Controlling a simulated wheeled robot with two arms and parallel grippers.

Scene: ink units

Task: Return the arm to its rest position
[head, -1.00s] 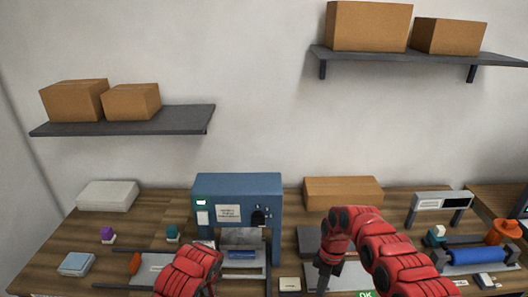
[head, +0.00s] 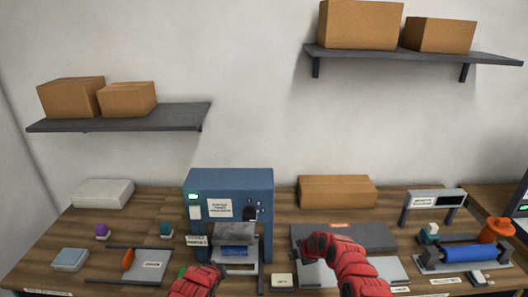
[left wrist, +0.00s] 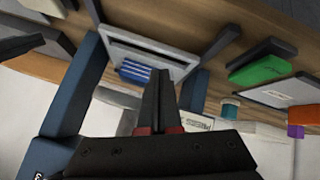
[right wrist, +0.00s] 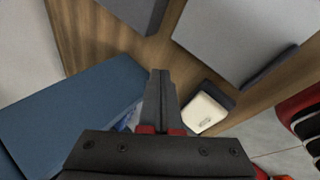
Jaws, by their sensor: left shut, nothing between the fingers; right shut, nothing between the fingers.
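My right arm (head: 345,262) reaches in from the lower right of the head view, over the grey and white plates in front of the blue machine's right side. In the right wrist view the right gripper (right wrist: 160,78) is shut and empty, between the blue machine (right wrist: 65,115) and a small cream block (right wrist: 205,112). My left arm (head: 195,282) shows at the bottom edge of the head view, in front of the machine. In the left wrist view the left gripper (left wrist: 165,78) is shut and empty, with the machine's opening beyond it.
The blue machine (head: 228,182) stands mid-table with a blue-topped piece in its opening. A tray with an orange handle (head: 128,259) lies left. A blue roller (head: 475,252), an orange part (head: 496,229) and a grey stand (head: 436,199) are right. A cardboard box (head: 337,191) stands behind.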

